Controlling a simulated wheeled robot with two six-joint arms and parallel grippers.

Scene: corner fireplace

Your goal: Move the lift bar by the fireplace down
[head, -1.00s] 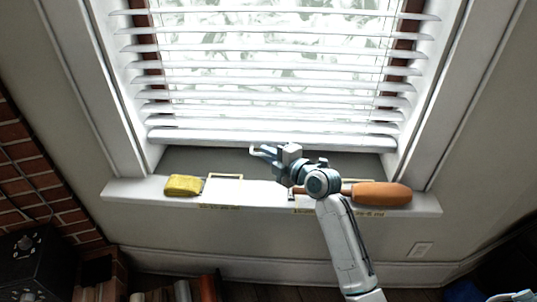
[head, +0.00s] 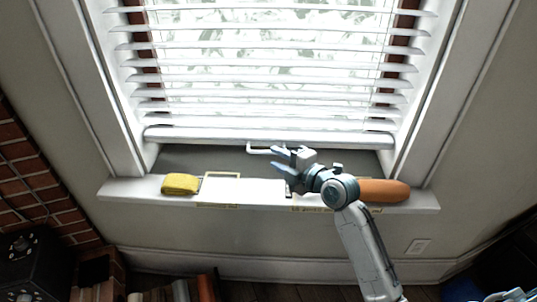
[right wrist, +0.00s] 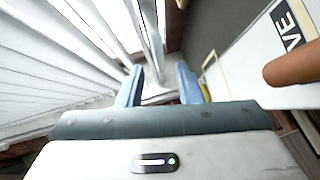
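The lift bar (head: 262,149) is a thin pale loop just under the bottom rail (head: 200,134) of the white window blind. The blind hangs low over the window, with a dark gap between its rail and the sill. My right gripper (head: 276,158) is beside the lift bar, at its right end and slightly below. Its two blue fingers are apart. In the right wrist view the fingers (right wrist: 160,84) also stand apart, with pale parts beyond them; I cannot tell whether the bar lies between them.
The white window sill (head: 120,190) lies below the blind. A yellow block (head: 180,184) is at its left, and an orange-brown rounded object (head: 384,191) at its right, partly behind my right arm. Pale framed plates lie on the sill. A brick fireplace (head: 30,175) is at the left.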

